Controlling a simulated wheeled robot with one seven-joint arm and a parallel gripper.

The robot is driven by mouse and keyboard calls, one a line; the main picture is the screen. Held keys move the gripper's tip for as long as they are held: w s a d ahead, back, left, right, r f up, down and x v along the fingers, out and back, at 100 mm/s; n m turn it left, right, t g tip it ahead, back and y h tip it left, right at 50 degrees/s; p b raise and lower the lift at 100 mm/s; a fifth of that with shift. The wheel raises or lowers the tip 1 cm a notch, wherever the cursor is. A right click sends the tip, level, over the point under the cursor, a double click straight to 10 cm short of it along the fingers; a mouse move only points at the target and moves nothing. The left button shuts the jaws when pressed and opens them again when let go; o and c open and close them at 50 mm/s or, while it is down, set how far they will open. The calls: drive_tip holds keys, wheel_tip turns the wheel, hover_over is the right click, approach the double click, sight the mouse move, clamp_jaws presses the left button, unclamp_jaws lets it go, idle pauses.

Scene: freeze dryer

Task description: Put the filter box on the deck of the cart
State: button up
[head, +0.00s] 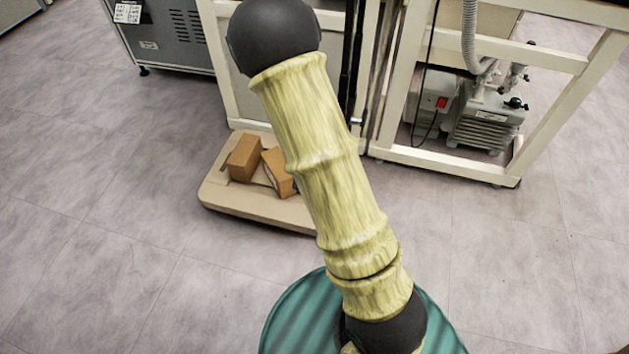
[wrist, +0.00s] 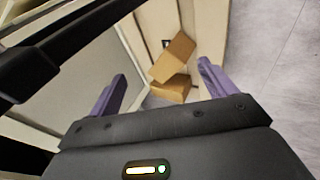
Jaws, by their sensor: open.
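Two brown cardboard boxes are on a low beige deck (head: 258,206) on the floor in the head view. The left box (head: 244,159) lies beside the right box (head: 277,172), which is partly hidden by my arm. I cannot tell which is the filter box. In the wrist view, one box (wrist: 173,56) sits at an angle close to or touching the other box (wrist: 172,89). My gripper (wrist: 161,70) shows there with its purple fingers spread wide and nothing held. The boxes appear between the fingers, beyond them. My gripper is hidden in the head view.
A cream frame (head: 440,160) with a pump (head: 485,120) inside stands behind and right of the deck. A grey cabinet (head: 170,35) stands at the back left. The grey floor (head: 90,220) is open left and in front. In the wrist view, a pale panel lies left.

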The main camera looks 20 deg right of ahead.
drive_tip(key=s+a+r+m+g+y, duration=0.2)
drive_tip(key=s+a+r+m+g, duration=0.1)
drive_tip(key=s+r+m, duration=0.7)
drive_tip(key=s+r, duration=0.3)
drive_tip(key=r, duration=0.1)
drive_tip(key=shift+s+m+g, duration=0.3)
drive_tip(key=shift+m, duration=0.1)
drive_tip(key=w+p+v, duration=0.3)
drive_tip(key=p+v, duration=1.1)
drive_tip(key=p, duration=0.1)
drive_tip(key=shift+r, duration=0.7)
drive_tip(key=shift+w, duration=0.1)
